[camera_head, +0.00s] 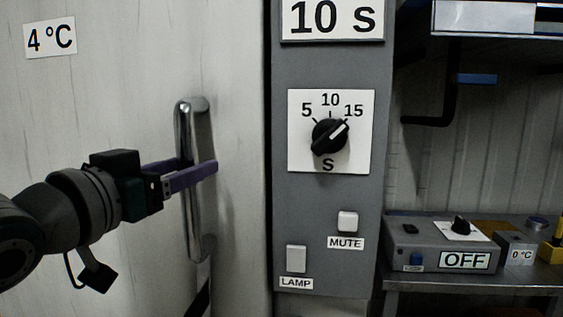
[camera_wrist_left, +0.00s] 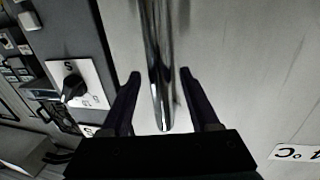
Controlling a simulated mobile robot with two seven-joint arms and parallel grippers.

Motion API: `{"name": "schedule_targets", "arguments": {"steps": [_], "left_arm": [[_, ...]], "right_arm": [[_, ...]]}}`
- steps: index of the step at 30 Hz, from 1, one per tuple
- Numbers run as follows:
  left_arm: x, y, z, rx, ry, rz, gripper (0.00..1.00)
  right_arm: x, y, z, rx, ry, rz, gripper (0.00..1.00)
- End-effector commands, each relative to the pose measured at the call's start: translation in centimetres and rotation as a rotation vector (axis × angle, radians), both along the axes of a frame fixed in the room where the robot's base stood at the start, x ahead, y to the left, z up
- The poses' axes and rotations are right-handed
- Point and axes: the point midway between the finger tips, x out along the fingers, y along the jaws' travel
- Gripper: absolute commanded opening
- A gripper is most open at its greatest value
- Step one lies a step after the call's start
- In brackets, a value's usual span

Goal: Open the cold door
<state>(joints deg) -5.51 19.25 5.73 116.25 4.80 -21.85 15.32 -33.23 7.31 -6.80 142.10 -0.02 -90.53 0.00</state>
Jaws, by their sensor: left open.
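The cold door (camera_head: 110,90) is a pale panel filling the left of the head view, with a "4 °C" label (camera_head: 50,38) at its upper left. A vertical chrome handle (camera_head: 193,225) is mounted near its right edge. My left gripper (camera_head: 195,172) is open at the handle's middle, its purple fingers on either side of the bar. In the left wrist view the handle (camera_wrist_left: 158,70) runs between the two dark fingers (camera_wrist_left: 158,98), with a gap showing on each side. The door looks flush with the grey panel beside it. My right gripper is not in view.
A grey control panel (camera_head: 300,210) right of the door carries a dial (camera_head: 330,135), a MUTE button (camera_head: 348,221) and a LAMP button (camera_head: 296,259). Further right, a grey box marked OFF (camera_head: 440,240) stands on a metal bench (camera_head: 480,281), under a shelf (camera_head: 480,48).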

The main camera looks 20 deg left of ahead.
Motion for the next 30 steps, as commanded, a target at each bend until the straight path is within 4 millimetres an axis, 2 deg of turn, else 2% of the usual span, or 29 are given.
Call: {"name": "schedule_targets", "arguments": {"steps": [4,12,28,30], "left_arm": [[0.74,0.04,0.04,0.001,0.000,0.000,0.62],[0.80,0.03,0.01,0.002,0.000,0.000,0.61],[0.77,0.02,0.01,0.001,0.000,0.000,0.01],[0.77,0.02,0.01,0.001,0.000,0.000,0.00]], "right_arm": [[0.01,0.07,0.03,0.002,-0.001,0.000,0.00],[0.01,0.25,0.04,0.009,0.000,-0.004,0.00],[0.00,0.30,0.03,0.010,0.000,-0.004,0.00],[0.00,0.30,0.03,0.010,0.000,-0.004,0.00]]}}
